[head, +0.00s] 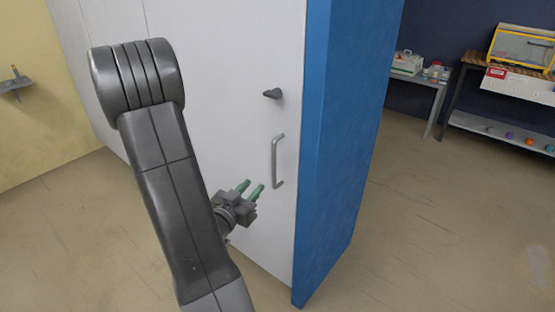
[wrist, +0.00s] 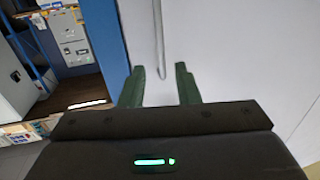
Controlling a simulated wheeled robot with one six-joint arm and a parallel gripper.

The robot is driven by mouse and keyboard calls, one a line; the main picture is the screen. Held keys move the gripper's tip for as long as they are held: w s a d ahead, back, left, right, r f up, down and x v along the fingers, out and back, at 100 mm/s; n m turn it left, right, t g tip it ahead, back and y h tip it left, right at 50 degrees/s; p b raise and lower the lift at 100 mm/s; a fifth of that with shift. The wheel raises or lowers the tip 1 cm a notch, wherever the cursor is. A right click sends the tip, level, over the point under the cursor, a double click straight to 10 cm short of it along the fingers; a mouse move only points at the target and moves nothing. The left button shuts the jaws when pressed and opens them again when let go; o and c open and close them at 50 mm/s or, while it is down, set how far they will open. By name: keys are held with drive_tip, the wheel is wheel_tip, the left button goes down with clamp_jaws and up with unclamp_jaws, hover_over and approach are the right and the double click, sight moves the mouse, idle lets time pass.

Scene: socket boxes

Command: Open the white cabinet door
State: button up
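The white cabinet door (head: 225,60) fills the middle of the head view and looks shut. It carries a grey vertical bar handle (head: 277,162) near its right edge, with a dark knob or latch (head: 272,93) above it. My gripper (head: 254,189) has green fingers and is just left of the handle's lower end in the head view. In the wrist view, the fingers of my gripper (wrist: 160,82) are apart with nothing between them. The handle (wrist: 159,45) shows ahead, its lower end in line with the gap. The handle appears outside the fingers; contact is not visible.
The cabinet's blue side (head: 345,130) stands right of the door. Open wooden floor (head: 430,220) lies to the right. A white table (head: 425,85) and a workbench (head: 510,80) stand at the back right. A small wall shelf (head: 14,85) is at the far left.

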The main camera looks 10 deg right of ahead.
sight(273, 165)
drive_tip(key=p+x, duration=0.1)
drive_tip(key=x, duration=1.2)
drive_tip(key=shift+w+d, duration=0.15)
drive_tip(key=shift+w, duration=0.05)
drive_tip(key=shift+c, duration=0.4)
clamp_jaws()
